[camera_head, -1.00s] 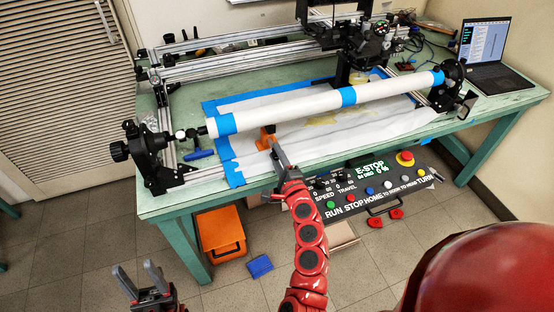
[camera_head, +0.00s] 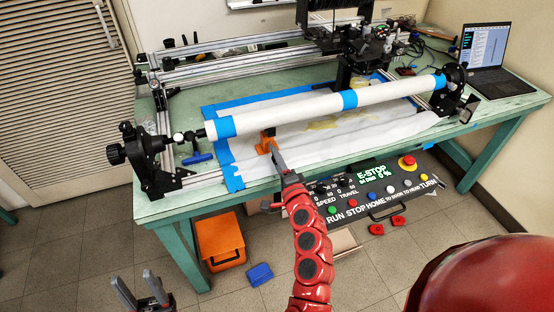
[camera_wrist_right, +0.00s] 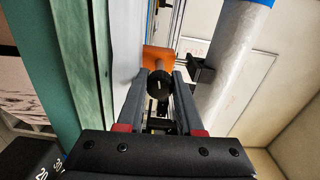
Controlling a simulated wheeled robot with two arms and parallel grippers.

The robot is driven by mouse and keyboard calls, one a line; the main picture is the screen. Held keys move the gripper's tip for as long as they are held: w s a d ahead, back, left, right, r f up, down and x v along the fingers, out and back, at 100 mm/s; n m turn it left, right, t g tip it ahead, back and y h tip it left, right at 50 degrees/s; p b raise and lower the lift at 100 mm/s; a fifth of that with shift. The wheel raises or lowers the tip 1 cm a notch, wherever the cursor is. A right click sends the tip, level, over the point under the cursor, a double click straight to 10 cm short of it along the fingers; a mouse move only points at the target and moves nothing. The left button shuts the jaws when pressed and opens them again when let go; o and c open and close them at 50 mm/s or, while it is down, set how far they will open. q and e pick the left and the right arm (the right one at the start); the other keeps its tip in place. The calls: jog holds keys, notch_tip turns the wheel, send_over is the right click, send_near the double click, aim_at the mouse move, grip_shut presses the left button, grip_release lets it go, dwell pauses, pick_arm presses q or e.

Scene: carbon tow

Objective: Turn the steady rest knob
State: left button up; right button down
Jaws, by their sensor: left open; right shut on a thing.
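The orange steady rest (camera_head: 263,148) stands on the table under the long white tube (camera_head: 290,112). In the right wrist view the orange steady rest (camera_wrist_right: 157,56) carries a round black knob (camera_wrist_right: 158,86) with a pale mark on its face. My right gripper (camera_wrist_right: 160,80) is shut on this knob, one finger on each side. In the head view my right gripper (camera_head: 276,152) reaches the steady rest from the front and hides the knob. My left gripper (camera_head: 136,288) is open and empty at the lower left, in front of the table and away from it.
A control panel (camera_head: 385,190) with coloured buttons hangs at the table's front, right of my right arm. The tube's left holder (camera_head: 148,160) stands at the table's left end. An orange box (camera_head: 220,240) and a blue block (camera_head: 260,274) lie on the floor.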

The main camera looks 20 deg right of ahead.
jog(key=shift+f, duration=0.1)
jog(key=c, duration=0.5)
grip_release()
jog(key=shift+a, duration=0.1)
jog(key=shift+c, duration=0.2)
